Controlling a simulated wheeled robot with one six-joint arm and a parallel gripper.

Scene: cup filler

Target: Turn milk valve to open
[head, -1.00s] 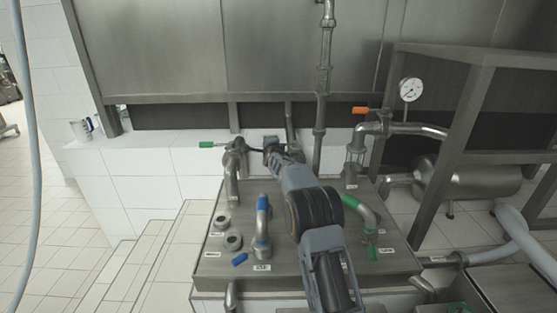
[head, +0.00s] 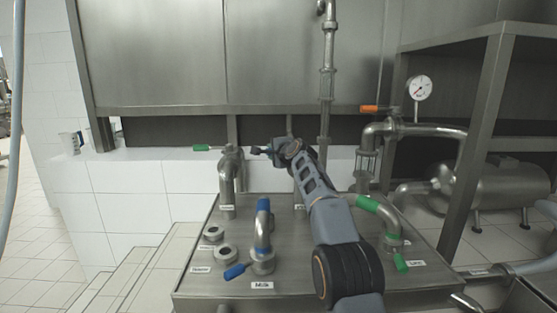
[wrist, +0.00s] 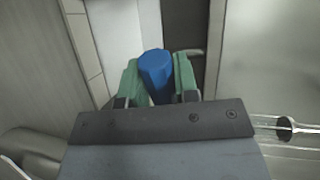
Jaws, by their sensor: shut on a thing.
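My gripper (head: 262,151) is at the back of the metal counter, just right of a steel upright pipe (head: 227,175). In the wrist view its two green fingers close on both sides of a blue handle (wrist: 156,68). The gripper's own tip looks small and dark in the head view, so the held handle is hard to make out there. A blue-banded pipe (head: 263,217) with a blue lever (head: 234,271) stands nearer, behind a label reading Milk (head: 262,285). A green lever (head: 202,147) points left from behind the upright pipe.
Two round fittings (head: 222,255) sit at the counter's left.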

